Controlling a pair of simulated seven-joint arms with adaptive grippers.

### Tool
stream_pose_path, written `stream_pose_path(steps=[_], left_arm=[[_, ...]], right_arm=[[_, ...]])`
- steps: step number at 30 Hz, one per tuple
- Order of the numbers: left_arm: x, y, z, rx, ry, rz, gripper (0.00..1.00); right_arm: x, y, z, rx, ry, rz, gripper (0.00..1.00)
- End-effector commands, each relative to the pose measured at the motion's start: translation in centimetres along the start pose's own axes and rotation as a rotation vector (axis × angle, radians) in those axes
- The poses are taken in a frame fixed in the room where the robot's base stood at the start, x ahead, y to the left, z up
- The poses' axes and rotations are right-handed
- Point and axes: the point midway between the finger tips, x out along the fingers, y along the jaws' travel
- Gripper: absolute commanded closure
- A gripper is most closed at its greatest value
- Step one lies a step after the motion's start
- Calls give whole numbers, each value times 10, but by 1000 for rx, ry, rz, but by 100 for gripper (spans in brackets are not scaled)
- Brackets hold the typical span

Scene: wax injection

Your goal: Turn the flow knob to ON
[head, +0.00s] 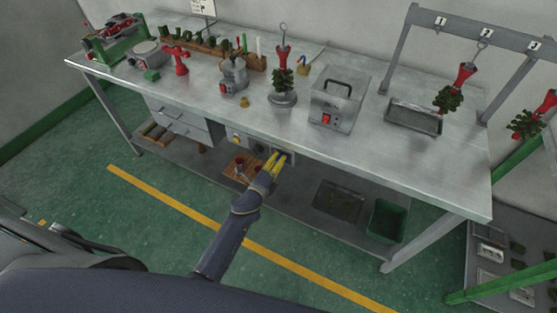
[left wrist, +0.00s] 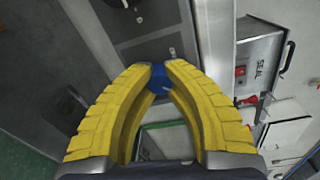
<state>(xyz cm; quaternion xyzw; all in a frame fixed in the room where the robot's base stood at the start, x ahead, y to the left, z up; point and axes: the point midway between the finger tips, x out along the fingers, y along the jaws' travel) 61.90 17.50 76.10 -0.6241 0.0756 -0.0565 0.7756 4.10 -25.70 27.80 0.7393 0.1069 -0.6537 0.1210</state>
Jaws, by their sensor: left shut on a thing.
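The flow knob appears as a small blue piece (left wrist: 158,82) between my left fingertips in the left wrist view. My left gripper (head: 277,158) has yellow fingers and reaches the right part of the control panel (head: 247,143) under the table's front edge. In the left wrist view my left gripper (left wrist: 158,70) has its tips closed on the blue knob. The fingers hide most of the knob, so its ON or OFF setting cannot be read. My right gripper is not in view.
The metal workbench (head: 195,88) stands above the panel, with a metal box with a red switch (head: 339,105) and a tray (head: 413,118) on top. A hook rack (head: 484,35) stands at the right. A lower shelf holds a green bin (head: 387,220).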

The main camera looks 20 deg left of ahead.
Motion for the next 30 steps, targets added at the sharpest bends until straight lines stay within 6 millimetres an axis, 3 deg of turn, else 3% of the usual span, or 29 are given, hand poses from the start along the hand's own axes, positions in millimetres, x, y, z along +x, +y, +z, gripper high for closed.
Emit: stream_pose_path(steps=[4, 5, 14, 23, 30], left_arm=[[0, 0, 2, 3, -3, 0, 100], [0, 0, 2, 3, -3, 0, 86], [0, 0, 1, 1, -1, -1, 52], [-2, 0, 0, 0, -1, 0, 52], [-29, 0, 1, 0, -1, 1, 52]], right_arm=[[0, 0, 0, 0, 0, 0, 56], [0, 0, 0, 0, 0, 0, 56], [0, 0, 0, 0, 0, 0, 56], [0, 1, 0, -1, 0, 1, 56], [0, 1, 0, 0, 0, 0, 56]])
